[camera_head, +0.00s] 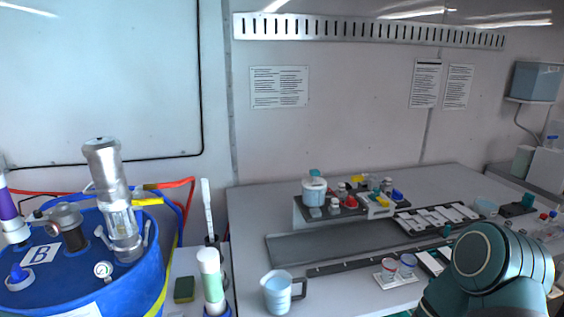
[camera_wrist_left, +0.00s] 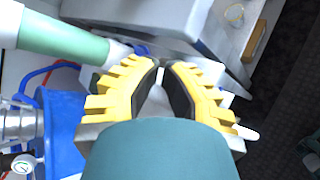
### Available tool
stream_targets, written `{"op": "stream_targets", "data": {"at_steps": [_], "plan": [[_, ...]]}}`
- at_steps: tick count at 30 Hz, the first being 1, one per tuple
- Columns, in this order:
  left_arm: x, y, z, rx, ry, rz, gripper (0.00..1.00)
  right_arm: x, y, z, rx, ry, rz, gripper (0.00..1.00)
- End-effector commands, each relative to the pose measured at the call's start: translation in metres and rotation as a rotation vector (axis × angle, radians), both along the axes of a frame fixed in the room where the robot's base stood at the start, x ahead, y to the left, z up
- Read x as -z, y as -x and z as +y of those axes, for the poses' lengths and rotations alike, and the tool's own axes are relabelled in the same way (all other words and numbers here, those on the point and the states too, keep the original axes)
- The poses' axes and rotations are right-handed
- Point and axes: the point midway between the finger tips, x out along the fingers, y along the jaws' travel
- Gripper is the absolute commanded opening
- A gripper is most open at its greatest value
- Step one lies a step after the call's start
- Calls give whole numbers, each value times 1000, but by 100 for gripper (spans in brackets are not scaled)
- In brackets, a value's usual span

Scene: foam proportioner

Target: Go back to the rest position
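My left gripper (camera_wrist_left: 162,66) shows in the left wrist view, with yellow ribbed fingers and black pads. Its fingertips are close together but a narrow gap runs between the pads, and I see nothing held in it. It is not visible in the head view. In that view, a teal link of my right arm (camera_head: 492,262) fills the lower right corner; my right gripper is out of sight.
A blue drum (camera_head: 130,285) with pump fittings stands at the left. Dark floor (camera_wrist_left: 285,95) shows at the wrist view's right.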

Motion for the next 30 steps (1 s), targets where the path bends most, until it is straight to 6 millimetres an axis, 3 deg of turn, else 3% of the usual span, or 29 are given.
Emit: {"op": "stream_targets", "data": {"at_steps": [3,9,18,30], "plan": [[45,39,-29,263,-204,95,0,0,0,0,0,0,0,47],[105,119,-49,770,-512,206,0,0,0,0,0,0,0,47],[143,210,-33,1378,-741,261,0,0,0,0,0,0,0,47],[187,170,-50,1412,-865,125,0,83,15,4,-29,-5,34,47]]}}
